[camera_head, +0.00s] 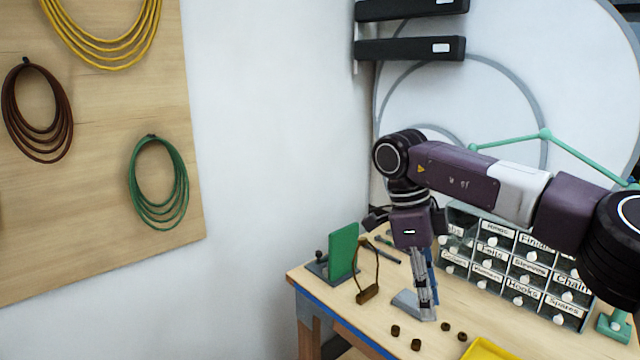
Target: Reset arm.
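My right arm reaches in from the right, and its wrist bends down over the worktable (464,328). My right gripper (408,222) is at its end, above the table. Its dark finger parts stand wide apart on either side of the purple housing, and it looks open. I see nothing held in it, though the housing partly hides the space between the fingers. A grey metal stand (424,285) shows just below the gripper; I cannot tell whether they touch. My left gripper is not in view.
A green panel (343,251) and a brown wire loop with a block (368,294) are left of the stand. Several small brown pieces (416,344) lie in front. A labelled drawer cabinet (513,268) stands behind; a yellow tray (487,350) is at the front edge.

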